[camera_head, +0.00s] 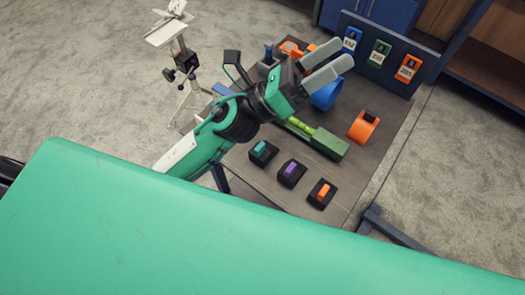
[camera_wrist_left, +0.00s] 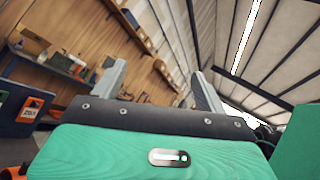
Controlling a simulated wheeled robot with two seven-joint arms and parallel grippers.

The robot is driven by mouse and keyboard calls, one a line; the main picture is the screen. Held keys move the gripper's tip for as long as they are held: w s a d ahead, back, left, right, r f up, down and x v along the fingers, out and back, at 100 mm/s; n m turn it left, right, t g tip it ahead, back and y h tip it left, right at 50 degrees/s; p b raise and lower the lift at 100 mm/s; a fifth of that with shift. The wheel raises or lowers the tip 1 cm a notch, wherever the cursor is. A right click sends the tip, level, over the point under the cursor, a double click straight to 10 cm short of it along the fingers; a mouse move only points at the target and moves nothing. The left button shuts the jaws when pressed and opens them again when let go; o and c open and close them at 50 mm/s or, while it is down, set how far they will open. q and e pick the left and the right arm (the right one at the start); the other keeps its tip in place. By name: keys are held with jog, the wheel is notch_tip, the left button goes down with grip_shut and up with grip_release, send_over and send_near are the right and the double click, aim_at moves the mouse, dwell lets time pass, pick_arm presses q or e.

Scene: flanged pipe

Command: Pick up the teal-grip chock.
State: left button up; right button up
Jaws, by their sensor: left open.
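The teal-grip chock (camera_head: 263,151) is a small black block with a teal grip on top. It sits on the wooden table, leftmost of a row of three chocks in the head view. My left gripper (camera_head: 330,60) is open with nothing between its fingers. It is raised above the table, beyond the chock and up to the right of it, pointing away from it. The left wrist view shows its two grey fingers (camera_wrist_left: 158,90) spread apart against the wall and ceiling. The chock does not show there. My right gripper is not in view.
A purple-grip chock (camera_head: 292,173) and an orange-grip chock (camera_head: 322,193) stand beside it. A panel with numbered tags (camera_head: 380,53) stands at the table's far edge.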

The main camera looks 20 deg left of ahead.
pick_arm(q)
jog(key=s+d+f+m+g+h, duration=0.15)
jog(key=s+d+m+g, duration=0.35)
jog(key=m+g, duration=0.8)
jog(key=m+y, duration=2.1)
jog(key=y, duration=0.2)
send_over(263, 149)
jog(key=w, duration=0.1)
notch_tip(263, 149, down, 20)
jog(key=f, duration=0.1)
jog(key=shift+w+a, duration=0.15)
jog(key=shift+a, duration=0.2)
notch_tip(263, 149, down, 8)
jog(key=shift+r+p, duration=0.1)
jog(key=shift+p, duration=0.85)
jog(key=shift+d+f+p, duration=0.1)
jog(key=shift+f+p, duration=0.3)
jog(key=shift+f, duration=0.15)
notch_tip(263, 149, down, 3)
jog(key=shift+p, duration=0.7)
jog(key=shift+f, duration=0.65)
jog(key=c, duration=1.2)
